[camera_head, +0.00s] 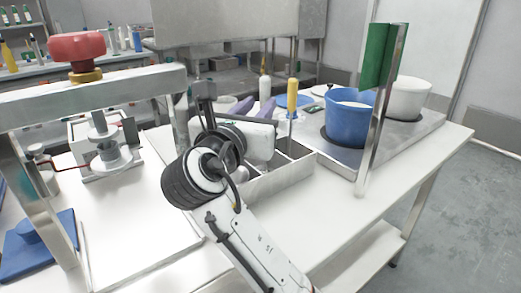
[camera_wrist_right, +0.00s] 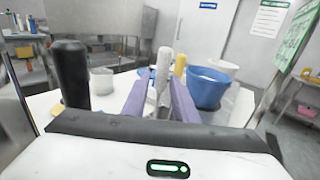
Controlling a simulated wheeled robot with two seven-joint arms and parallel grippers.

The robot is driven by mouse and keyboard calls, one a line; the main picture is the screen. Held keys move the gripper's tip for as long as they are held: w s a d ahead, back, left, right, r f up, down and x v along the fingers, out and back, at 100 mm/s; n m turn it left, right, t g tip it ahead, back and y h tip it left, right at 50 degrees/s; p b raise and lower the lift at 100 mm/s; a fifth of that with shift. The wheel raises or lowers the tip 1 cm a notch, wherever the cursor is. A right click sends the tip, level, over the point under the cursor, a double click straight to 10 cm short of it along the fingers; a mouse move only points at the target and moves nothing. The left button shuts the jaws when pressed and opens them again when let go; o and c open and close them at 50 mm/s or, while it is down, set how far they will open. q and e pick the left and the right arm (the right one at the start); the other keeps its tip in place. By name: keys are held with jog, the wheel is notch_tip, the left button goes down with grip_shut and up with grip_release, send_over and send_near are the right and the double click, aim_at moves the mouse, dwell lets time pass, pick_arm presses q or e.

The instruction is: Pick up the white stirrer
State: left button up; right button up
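The white stirrer (camera_wrist_right: 163,68) stands upright in the right wrist view, its pale handle showing between and above the two purple fingertips. In the head view its handle (camera_head: 265,88) rises just behind the fingers; its lower end is hidden. My right gripper (camera_head: 257,106) reaches in over the metal tray, with its purple fingers pointing away from me. In the wrist view the fingers (camera_wrist_right: 156,84) are apart with the stirrer in line with the gap; contact is not visible. My left gripper is not in view.
A yellow-handled tool (camera_head: 292,95) stands close right of the stirrer, and a black handle (camera_wrist_right: 70,72) stands left. The metal divided tray (camera_head: 285,178) lies below. A blue pot (camera_head: 348,118) and a green-topped metal post (camera_head: 378,110) stand right. A press frame (camera_head: 95,88) stands left.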

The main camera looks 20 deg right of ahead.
jog(key=shift+x, duration=1)
jog(key=b+x, duration=0.1)
jog(key=x, duration=0.4)
jog(key=shift+w+d, duration=0.25)
jog(key=shift+d, duration=0.1)
grip_shut()
